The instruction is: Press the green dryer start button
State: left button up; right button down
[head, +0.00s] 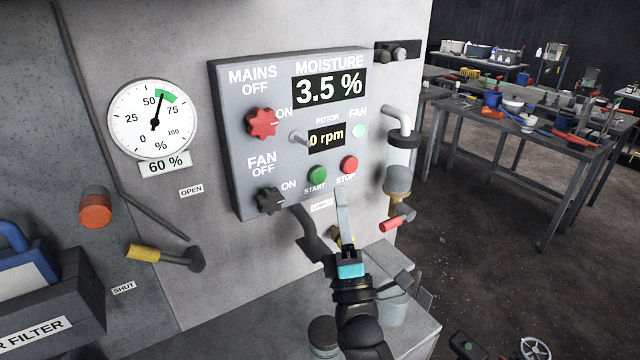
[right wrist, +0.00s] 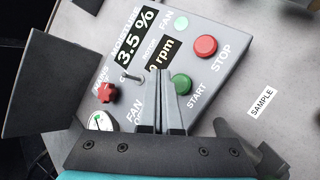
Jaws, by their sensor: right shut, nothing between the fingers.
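The green START button (head: 317,175) is on the lower part of the grey control panel (head: 228,130), left of the red STOP button (head: 349,164). In the right wrist view the green button (right wrist: 181,84) is just right of the fingertips. My right gripper (head: 342,192) is shut and empty, its fingers pointing up at the panel's lower edge, below and right of the green button. It also shows in the right wrist view (right wrist: 161,76). I cannot tell how far the tips are from the panel. My left gripper is not in view.
The panel has a red MAINS knob (head: 262,123), a black FAN knob (head: 271,200), a small lever (head: 297,137), a 3.5 % display (head: 329,87) and a 0 rpm display (head: 327,138). A sampling pipe (head: 399,150) stands right of it. A gauge (head: 153,119) is at left.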

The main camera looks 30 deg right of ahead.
aim_at(321, 171)
jog(key=shift+w+a+b, duration=0.15)
jog(key=shift+w+b, duration=0.35)
jog(key=shift+w, duration=1.3)
jog(key=shift+w+y, duration=0.1)
jog(key=shift+y, duration=0.2)
dwell(0.4)
jog(key=shift+w, duration=0.3)
jog(key=shift+w+a+b, duration=0.1)
jog(key=shift+w+b, duration=0.25)
jog(key=shift+w, duration=0.15)
dwell(0.6)
jog(key=shift+s, duration=0.1)
jog(key=shift+s+p, duration=0.55)
jog(key=shift+s, duration=0.3)
